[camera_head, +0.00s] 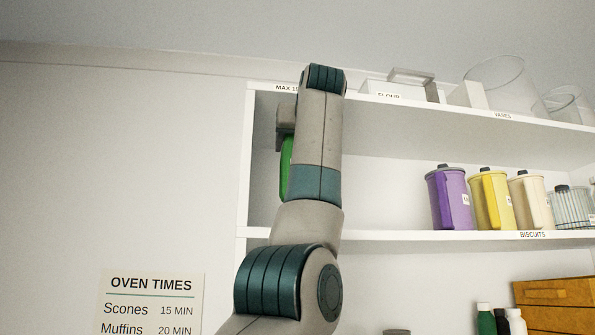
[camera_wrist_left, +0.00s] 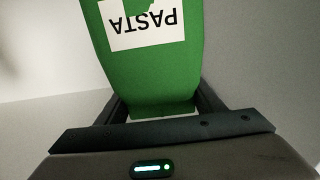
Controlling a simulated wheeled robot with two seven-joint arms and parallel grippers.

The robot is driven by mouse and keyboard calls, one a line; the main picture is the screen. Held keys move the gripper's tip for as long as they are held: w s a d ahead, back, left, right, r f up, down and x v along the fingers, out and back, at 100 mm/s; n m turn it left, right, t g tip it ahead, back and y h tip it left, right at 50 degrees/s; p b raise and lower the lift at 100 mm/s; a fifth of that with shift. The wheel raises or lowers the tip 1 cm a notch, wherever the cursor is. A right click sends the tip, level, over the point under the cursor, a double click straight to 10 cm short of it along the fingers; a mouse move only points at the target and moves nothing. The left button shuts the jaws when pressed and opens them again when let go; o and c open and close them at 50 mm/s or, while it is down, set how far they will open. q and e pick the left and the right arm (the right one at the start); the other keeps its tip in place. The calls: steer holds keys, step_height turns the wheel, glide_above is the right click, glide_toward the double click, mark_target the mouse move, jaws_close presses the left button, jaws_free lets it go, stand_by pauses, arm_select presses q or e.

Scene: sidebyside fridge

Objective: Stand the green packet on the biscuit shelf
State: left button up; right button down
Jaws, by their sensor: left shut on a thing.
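The green packet (camera_wrist_left: 160,75) with an upside-down white PASTA label fills the middle of the left wrist view. My left gripper (camera_wrist_left: 160,112) is shut on one end of it. In the head view only a green strip (camera_head: 287,168) shows beside my left arm, which hides the rest. My left gripper shows partly there, grey, at the left end of the shelves. The shelf board labelled BISCUITS (camera_head: 400,238) runs below the packet. I cannot tell whether the packet touches the shelf. My right gripper is not in view.
On the biscuit shelf to the right stand purple (camera_head: 448,195), yellow (camera_head: 490,198) and cream (camera_head: 529,199) canisters and a striped one (camera_head: 573,207). Free room lies between my arm and the purple canister. The upper shelf (camera_head: 440,108) holds glass vases and boxes.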

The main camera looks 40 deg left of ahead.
arm_select(q)
steer(key=shift+w+d+f, duration=0.1)
steer(key=shift+f, duration=1.4)
steer(key=shift+f+b, duration=0.15)
steer(key=shift+b, duration=0.15)
steer(key=f, duration=0.1)
steer(key=f+p, duration=0.1)
steer(key=f, duration=0.1)
steer(key=shift+a+f, duration=0.2)
steer(key=shift+f, duration=0.1)
